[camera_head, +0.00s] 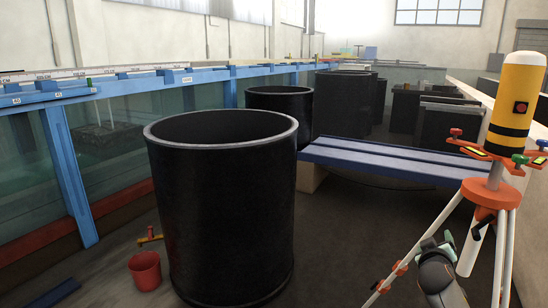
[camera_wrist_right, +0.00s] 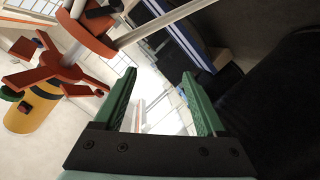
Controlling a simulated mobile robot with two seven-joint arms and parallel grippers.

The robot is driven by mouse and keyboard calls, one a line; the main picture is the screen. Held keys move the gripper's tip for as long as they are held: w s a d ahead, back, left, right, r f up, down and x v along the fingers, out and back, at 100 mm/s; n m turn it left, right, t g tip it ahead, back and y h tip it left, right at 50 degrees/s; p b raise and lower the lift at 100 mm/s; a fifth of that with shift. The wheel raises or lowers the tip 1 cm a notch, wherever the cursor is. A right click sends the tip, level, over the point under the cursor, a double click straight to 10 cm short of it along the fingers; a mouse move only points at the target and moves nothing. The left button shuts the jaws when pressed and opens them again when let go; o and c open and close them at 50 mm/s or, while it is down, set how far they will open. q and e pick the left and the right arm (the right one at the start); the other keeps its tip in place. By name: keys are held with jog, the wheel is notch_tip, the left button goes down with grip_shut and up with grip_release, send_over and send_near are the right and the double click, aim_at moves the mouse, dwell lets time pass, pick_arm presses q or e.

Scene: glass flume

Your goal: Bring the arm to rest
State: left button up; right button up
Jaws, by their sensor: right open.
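My right gripper (camera_head: 447,238) shows at the lower right of the head view, at the end of my dark arm. It is in front of or beside the legs of a tripod (camera_head: 488,196); I cannot tell whether they touch. In the right wrist view its two green fingers (camera_wrist_right: 158,74) stand wide apart with nothing between them. The tripod's orange head (camera_wrist_right: 75,70) and yellow instrument (camera_wrist_right: 35,108) fill the left of that view. My left gripper is in neither view.
A yellow and black cylinder (camera_head: 515,100) tops the tripod. A large black tank (camera_head: 222,215) stands in the middle, with a blue bench (camera_head: 390,160) behind it to the right. A red bucket (camera_head: 145,271) and the blue-framed glass flume (camera_head: 70,180) are at left. Floor between tank and tripod is clear.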

jog(key=w+a+r+t+y, duration=0.2)
jog(key=a+t+y, duration=0.1)
jog(key=a+y, duration=0.15)
jog(key=w+a+r+t+y, duration=0.2)
jog(key=a+y, duration=0.1)
jog(key=a, duration=0.2)
jog(key=s+a+f+n+g+y, duration=0.1)
jog(key=s+a+f, duration=0.2)
jog(key=s+f, duration=0.35)
jog(key=s+a+f+g, duration=0.2)
jog(key=s+a+f, duration=0.2)
jog(key=f, duration=0.5)
jog(key=s+a+f+n+g+y, duration=0.1)
jog(key=s+a+f, duration=0.2)
jog(key=s+f, duration=0.4)
jog(key=s+a+f+g, duration=0.1)
jog(key=s+a+f, duration=0.2)
jog(key=s, duration=0.5)
jog(key=s+a+f+m+g+y, duration=0.1)
jog(key=s+a+f, duration=0.1)
jog(key=s+f, duration=0.2)
jog(key=s+a+f+g, duration=0.2)
jog(key=s+a+f, duration=0.1)
jog(key=s, duration=0.8)
jog(key=shift+s+a+f+m+y, duration=0.25)
jog(key=shift+s+a+m+y, duration=0.05)
jog(key=shift+a+y, duration=0.05)
jog(key=shift+c, duration=0.3)
